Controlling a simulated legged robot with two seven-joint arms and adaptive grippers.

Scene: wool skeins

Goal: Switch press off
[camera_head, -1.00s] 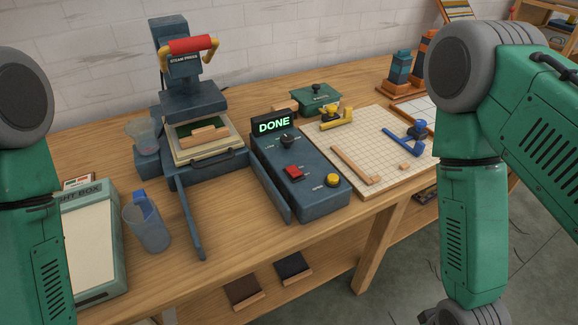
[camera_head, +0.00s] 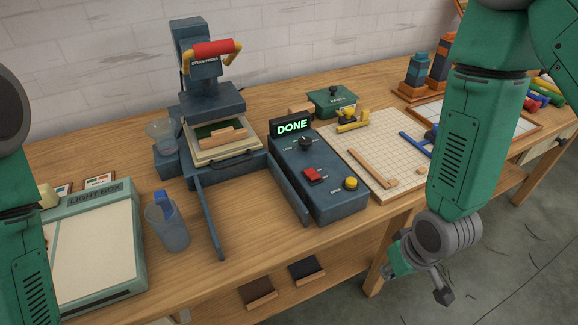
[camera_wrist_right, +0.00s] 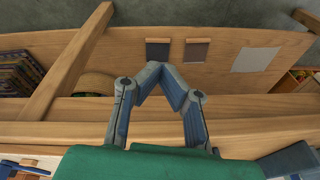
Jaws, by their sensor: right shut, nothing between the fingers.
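The steam press (camera_head: 212,103) stands on the bench with its red-handled head raised above the bed. The blue control box (camera_head: 338,203) is at its right. Its display (camera_head: 292,127) reads DONE in green. Below it are a black knob (camera_head: 306,143), a red rocker switch (camera_head: 315,175) and a yellow round button (camera_head: 350,184). My right gripper (camera_wrist_right: 163,72) is shut and empty in the right wrist view. In the head view it hangs low in front of the bench, right of and below the control box, touching nothing. My left gripper is out of view; only its arm shows.
A light box (camera_head: 130,282) and a cup (camera_head: 168,226) stand at the left. A gridded board (camera_head: 385,185) with yellow and blue tools lies right of the control box. A green tin (camera_head: 333,102) is behind. Dark swatches (camera_head: 303,269) lie on the shelf below.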

